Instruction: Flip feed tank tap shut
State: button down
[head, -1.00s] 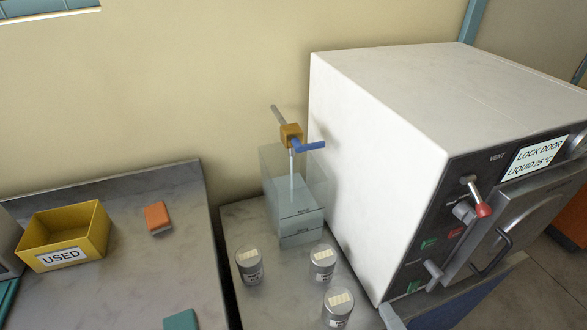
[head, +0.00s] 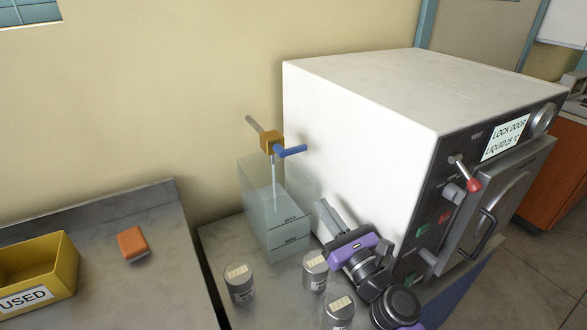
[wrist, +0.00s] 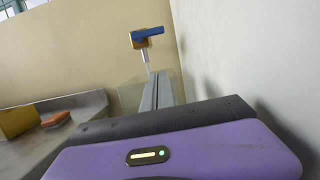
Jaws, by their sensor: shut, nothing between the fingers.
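In the wrist view the blue lever (wrist: 148,33) shows above and beyond the fingers. My gripper (head: 324,207) is low beside the incubator wall, to the right of the tank, below the tap and apart from the lever. Its grey fingers (wrist: 162,88) are shut and empty, pointing toward the tap.
Several labelled cans (head: 240,284) stand before the tank. On the left bench are a yellow USED bin (head: 62,262) and an orange block (head: 132,243). Air left of the tap is free.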

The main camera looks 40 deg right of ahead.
jog(key=shift+w+r, duration=0.15)
jog(key=p+x, duration=0.1)
jog(key=x, duration=0.2)
jog(key=p+x, duration=0.1)
jog(key=x, duration=0.3)
jog(key=p+x, duration=0.1)
jog(key=x, duration=0.2)
jog(key=shift+w+d+r, duration=0.1)
jog(key=shift+w+r, duration=0.1)
jog(key=shift+r, duration=0.15)
jog(key=shift+s+r+p, duration=0.25)
jog(key=shift+r+p, duration=0.85)
jog(key=shift+p, duration=0.05)
jog(key=shift+r+p, duration=0.5)
jog(key=shift+r, duration=0.05)
